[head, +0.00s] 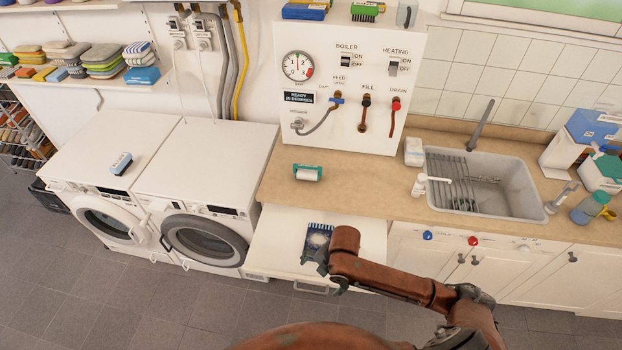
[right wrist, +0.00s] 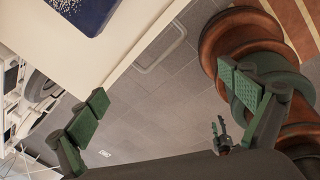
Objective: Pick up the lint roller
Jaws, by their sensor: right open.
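A teal-framed item with a white roll (head: 307,173), which looks like the lint roller, lies on the beige counter (head: 360,190) below the boiler panel. My right gripper (head: 316,264) is lower and nearer, over the front part of the pulled-out white board, apart from the roller. In the right wrist view, my right gripper (right wrist: 172,104) has its two green-padded fingers wide apart with nothing between them. The roller does not show in that view.
A dark blue speckled item (head: 318,238) lies on the white board (head: 273,245) beside my right gripper; it also shows in the right wrist view (right wrist: 85,8). A blue-and-white item (head: 121,163) lies on the left washer. The sink (head: 515,195) is right. Counter around the roller is clear.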

